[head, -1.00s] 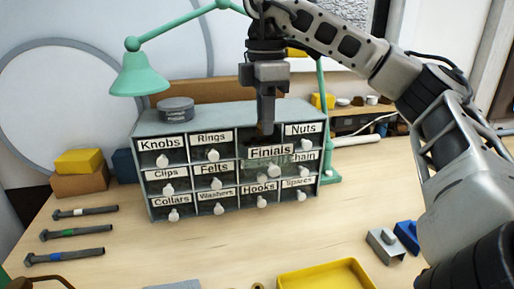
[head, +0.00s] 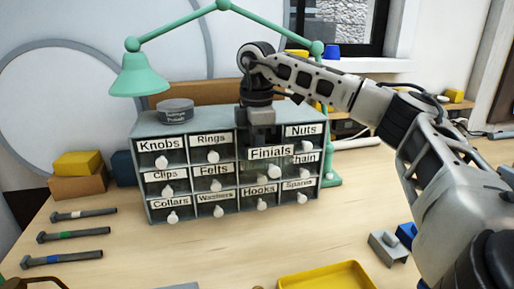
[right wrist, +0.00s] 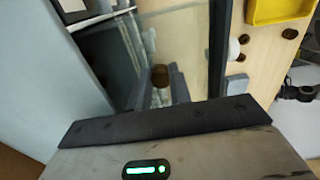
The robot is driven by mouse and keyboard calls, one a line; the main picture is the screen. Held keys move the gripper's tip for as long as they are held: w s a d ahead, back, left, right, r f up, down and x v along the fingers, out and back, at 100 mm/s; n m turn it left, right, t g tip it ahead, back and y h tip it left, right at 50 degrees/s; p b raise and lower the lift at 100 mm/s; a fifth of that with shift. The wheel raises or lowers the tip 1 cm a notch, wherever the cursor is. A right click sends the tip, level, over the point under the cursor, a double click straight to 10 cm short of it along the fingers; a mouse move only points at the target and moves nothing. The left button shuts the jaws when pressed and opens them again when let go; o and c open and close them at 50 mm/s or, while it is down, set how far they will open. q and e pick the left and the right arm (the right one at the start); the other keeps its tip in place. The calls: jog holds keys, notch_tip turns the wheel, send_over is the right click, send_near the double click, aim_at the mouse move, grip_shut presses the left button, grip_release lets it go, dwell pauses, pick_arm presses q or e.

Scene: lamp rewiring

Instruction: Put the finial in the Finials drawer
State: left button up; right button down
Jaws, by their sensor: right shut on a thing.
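The grey drawer cabinet (head: 143,184) stands on the table with labelled drawers. The Finials drawer (head: 270,154) is pulled out, its front standing forward of the others. My right gripper (head: 262,140) is low over this drawer, its fingertips hidden behind the drawer front in the head view. In the right wrist view a small brown finial (right wrist: 160,76) sits at the tips of my right gripper (right wrist: 162,90), which is shut on it, inside or just over the drawer. Whether the finial touches the drawer floor is hard to tell.
A green lamp (head: 141,78) arches over the cabinet, and a grey round tin (head: 175,110) stands on top. A yellow tray (head: 325,277) lies at the front. Several bolts (head: 75,236) lie at the left. The table before the cabinet is mostly clear.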

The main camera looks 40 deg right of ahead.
jog(key=shift+f, duration=0.1)
jog(key=shift+f, duration=0.15)
jog(key=c, duration=1.6)
grip_release()
pick_arm(q)
jog(key=shift+w+r, duration=0.1)
jog(key=shift+r, duration=0.05)
pick_arm(e)
jog(key=shift+o, duration=0.2)
pick_arm(q)
jog(key=shift+r, duration=0.1)
pick_arm(e)
jog(key=shift+r, duration=0.7)
pick_arm(q)
jog(key=shift+a+r+p, duration=0.1)
jog(key=shift+p, duration=0.5)
pick_arm(e)
notch_tip(320, 180, up, 11)
